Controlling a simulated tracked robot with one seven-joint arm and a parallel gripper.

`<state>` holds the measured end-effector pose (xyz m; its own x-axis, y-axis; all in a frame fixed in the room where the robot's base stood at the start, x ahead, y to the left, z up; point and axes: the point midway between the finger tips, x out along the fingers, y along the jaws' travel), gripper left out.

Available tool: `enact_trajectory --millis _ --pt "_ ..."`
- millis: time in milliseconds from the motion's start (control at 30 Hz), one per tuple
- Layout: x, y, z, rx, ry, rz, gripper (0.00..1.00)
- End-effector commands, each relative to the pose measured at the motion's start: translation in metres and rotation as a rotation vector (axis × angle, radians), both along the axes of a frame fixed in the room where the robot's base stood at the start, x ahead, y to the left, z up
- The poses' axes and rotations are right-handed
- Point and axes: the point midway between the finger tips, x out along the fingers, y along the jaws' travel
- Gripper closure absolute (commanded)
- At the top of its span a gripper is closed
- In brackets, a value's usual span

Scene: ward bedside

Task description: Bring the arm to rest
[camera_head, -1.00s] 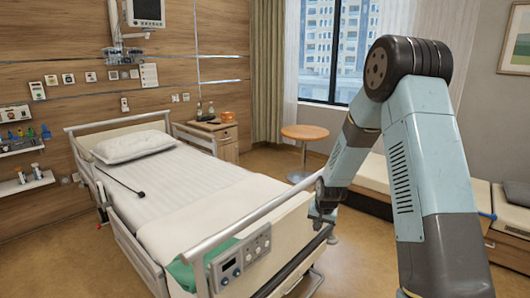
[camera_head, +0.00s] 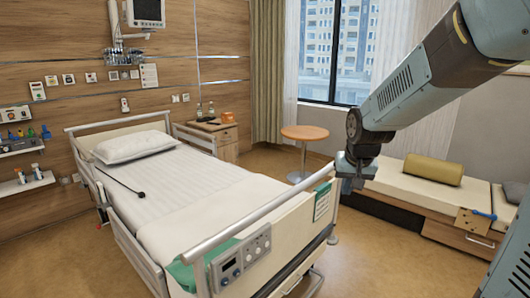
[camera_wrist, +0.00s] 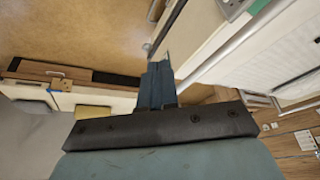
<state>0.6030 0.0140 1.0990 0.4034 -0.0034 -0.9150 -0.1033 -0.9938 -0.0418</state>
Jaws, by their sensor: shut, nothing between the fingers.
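My gripper (camera_head: 347,185) hangs at the end of my arm, to the right of the bed's foot end and above the floor. In the wrist view my gripper (camera_wrist: 162,68) shows its dark fingers together, with nothing between them. The bed (camera_head: 190,185) stands to its left, with a white pillow and a thin dark rod lying on the sheet. In the head view my arm reaches in from the upper right edge and slopes down to the left.
The bed's foot rail (camera_head: 265,215) is close to my gripper on the left. A low bench (camera_head: 400,185) with a yellow-green bolster (camera_head: 433,169) is on the right. A round orange-topped stool (camera_head: 305,133) stands behind. Open floor (camera_head: 385,255) lies in front of the bench.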

Motion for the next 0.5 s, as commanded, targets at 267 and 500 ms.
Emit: enact_trajectory --millis 267,500 --pt "-0.068 -0.005 0.043 -0.021 -0.030 0.030 1.00" --pt "-0.129 -0.008 0.065 -0.034 -0.051 0.057 1.00"
